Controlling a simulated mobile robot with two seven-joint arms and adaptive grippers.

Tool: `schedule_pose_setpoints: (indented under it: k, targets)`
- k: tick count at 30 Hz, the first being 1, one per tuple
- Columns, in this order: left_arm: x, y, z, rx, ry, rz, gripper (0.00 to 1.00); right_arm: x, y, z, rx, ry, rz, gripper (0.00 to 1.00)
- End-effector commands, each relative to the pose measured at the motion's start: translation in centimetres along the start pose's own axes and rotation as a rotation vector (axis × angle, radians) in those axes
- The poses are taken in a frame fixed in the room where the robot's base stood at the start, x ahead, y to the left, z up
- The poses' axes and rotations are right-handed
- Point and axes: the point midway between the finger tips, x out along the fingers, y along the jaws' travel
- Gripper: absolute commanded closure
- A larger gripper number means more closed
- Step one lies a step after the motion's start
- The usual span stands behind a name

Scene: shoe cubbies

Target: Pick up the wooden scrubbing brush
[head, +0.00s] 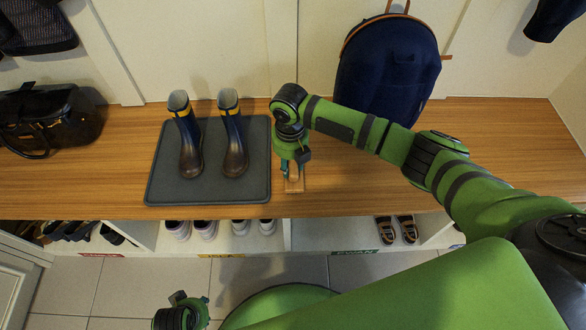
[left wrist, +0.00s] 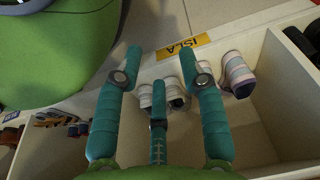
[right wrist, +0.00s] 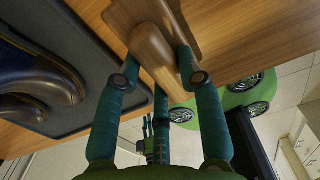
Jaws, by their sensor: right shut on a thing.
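The wooden scrubbing brush (head: 294,184) is at the bench's front part, just right of the grey boot mat, mostly under my right gripper (head: 291,163) in the head view. In the right wrist view its rounded wooden handle (right wrist: 152,50) lies between the fingers of my right gripper (right wrist: 158,62), which is shut on it. A flat wooden part shows beyond the handle. I cannot tell whether the brush touches the bench. My left gripper (head: 183,308) is low in front of the cubbies; in the left wrist view its fingers (left wrist: 160,52) are apart and empty.
Brown-and-blue boots (head: 235,145) stand on the grey mat (head: 160,185), left of the brush. A navy backpack (head: 385,65) leans on the wall behind. A black bag (head: 48,115) sits at the far left. Cubbies below hold shoes (head: 205,229). The bench's right end is clear.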

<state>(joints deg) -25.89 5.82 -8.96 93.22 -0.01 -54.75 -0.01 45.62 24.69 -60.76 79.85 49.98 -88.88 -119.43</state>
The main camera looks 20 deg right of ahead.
Motion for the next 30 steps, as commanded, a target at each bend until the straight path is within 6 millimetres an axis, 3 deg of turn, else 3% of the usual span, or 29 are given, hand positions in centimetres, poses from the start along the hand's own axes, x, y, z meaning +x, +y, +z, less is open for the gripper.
schedule_pose_setpoints:
  k: [8,11,15,30]
  targets:
    - [-0.1,0.0,-0.1,0.000,0.004,0.000,0.60,-0.6,0.0,0.0,0.000,-0.001,0.001,0.99]
    - [0.5,0.0,0.6,0.002,-0.005,0.000,0.60,-1.6,0.0,0.1,0.001,-0.001,0.000,0.99]
    - [1.3,0.0,1.0,0.006,0.004,0.000,0.60,-4.5,0.1,0.2,0.000,-0.004,0.003,0.99]
    - [3.1,-0.8,0.0,0.025,0.124,-0.012,0.60,-10.1,-7.4,-6.7,0.001,0.000,-0.001,0.99]
